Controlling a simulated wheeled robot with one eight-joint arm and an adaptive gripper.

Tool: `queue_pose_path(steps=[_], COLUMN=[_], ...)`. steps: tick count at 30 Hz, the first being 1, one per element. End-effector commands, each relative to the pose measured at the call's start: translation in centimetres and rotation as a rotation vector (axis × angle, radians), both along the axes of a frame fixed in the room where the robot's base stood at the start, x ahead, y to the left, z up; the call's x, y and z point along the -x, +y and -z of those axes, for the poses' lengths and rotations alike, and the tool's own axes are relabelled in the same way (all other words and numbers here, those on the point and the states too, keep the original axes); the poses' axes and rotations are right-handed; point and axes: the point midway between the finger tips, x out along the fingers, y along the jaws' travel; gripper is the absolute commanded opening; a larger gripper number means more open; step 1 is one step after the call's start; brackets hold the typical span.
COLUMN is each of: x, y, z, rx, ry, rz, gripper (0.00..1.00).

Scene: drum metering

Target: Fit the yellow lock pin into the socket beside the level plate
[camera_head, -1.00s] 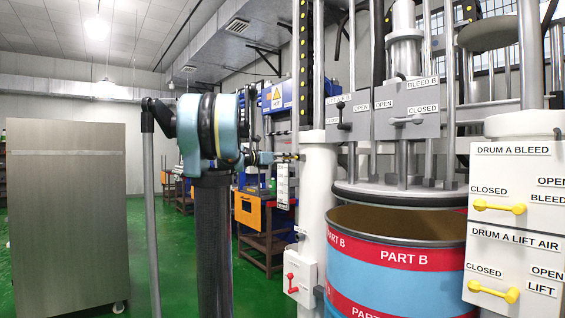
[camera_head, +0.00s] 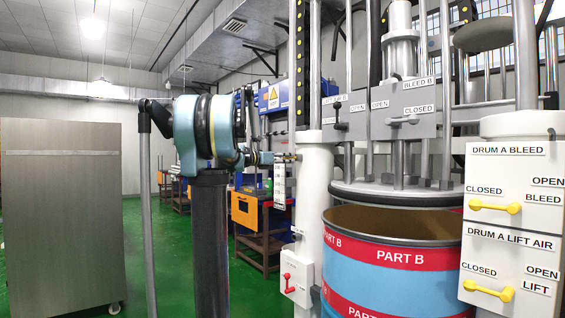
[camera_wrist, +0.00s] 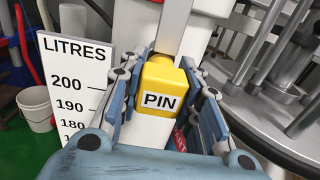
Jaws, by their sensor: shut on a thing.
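The yellow lock pin (camera_wrist: 160,88), marked PIN, sits between the two fingers of my gripper (camera_wrist: 163,98) in the wrist view, and they are shut on it. The white level plate (camera_wrist: 75,75), marked LITRES with a scale, stands just left of the pin. A grey upright strip (camera_wrist: 173,28) runs on a white column directly beyond the pin. I cannot make out the socket; the pin and fingers may hide it. In the head view my gripper (camera_head: 283,158) is small, close to the white column, above the level plate (camera_head: 280,185).
The blue and red PART B drum (camera_head: 390,275) stands right of the column (camera_head: 314,200). A red-handled valve box (camera_head: 298,278) is low on the column. A white bucket (camera_wrist: 37,108) stands on the floor at left. A grey cabinet (camera_head: 62,220) stands far left, with green floor between.

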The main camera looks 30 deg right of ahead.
Motion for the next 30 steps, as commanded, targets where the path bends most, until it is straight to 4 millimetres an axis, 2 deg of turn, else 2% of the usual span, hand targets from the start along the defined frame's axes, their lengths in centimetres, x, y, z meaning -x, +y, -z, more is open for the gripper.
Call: queue_pose_path(steps=[20, 21, 24, 30], x=[-0.1, -0.1, -0.1, -0.1], y=[-1.3, -1.3, -1.3, -1.3], z=[0.0, 0.0, 0.0, 0.0], rx=[0.0, 0.0, 0.0, 0.0], ry=[0.0, 0.0, 0.0, 0.0], rz=[-0.001, -0.001, -0.001, -0.001], gripper=[0.03, 0.36, 0.55, 0.55])
